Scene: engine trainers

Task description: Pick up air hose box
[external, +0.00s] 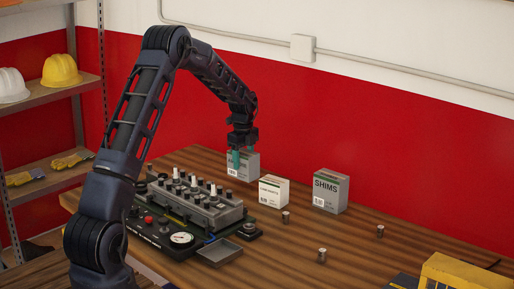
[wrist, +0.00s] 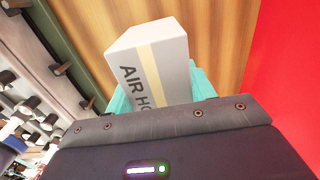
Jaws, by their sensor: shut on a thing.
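The air hose box (wrist: 152,58) is a white and grey carton with a pale yellow stripe and the letters "AIR HO" in the wrist view. In the external view the same box (external: 247,166) is at the back of the wooden table, behind the engine trainer. My gripper (external: 236,160) is over it with teal fingers. In the wrist view my gripper (wrist: 160,92) has a teal finger on each side of the box and is shut on it. The lower part of the box is hidden by my gripper in the wrist view. I cannot tell whether the box touches the table.
A smaller white box (external: 273,191) and a SHIMS box (external: 330,191) stand to the right. The engine trainer (external: 190,205) with its gauge lies left and in front. Small metal cylinders (external: 285,217) stand on the table. A red wall (external: 400,150) rises behind.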

